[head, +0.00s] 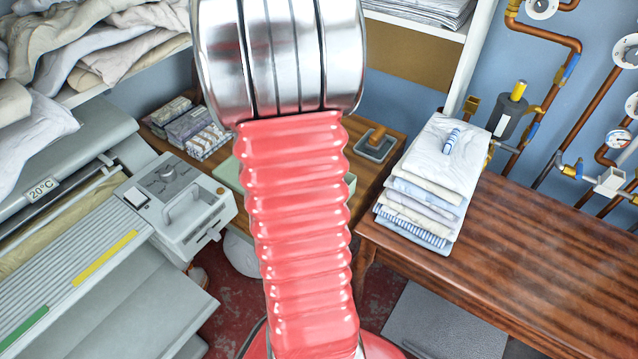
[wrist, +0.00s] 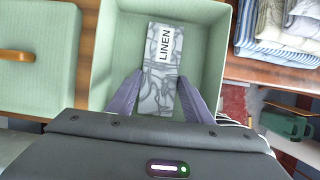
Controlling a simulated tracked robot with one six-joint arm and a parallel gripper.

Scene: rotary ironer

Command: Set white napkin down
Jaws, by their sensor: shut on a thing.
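In the wrist view, my gripper (wrist: 160,78) is shut on a flat, pale grey-and-white patterned piece (wrist: 160,98) with a white LINEN label. I take this to be the white napkin. It is over or inside an open pale green box (wrist: 212,45); I cannot tell whether it touches the bottom. The rest of the box looks empty. In the head view, my silver and red arm covers the gripper and napkin, and only edges of the green box (head: 228,173) show beside it.
In the head view, folded linens (head: 425,185) are stacked right of my arm, patterned packets (head: 190,128) lie left, and the ironer (head: 70,240) is far left. The brown table (head: 540,245) is clear at right.

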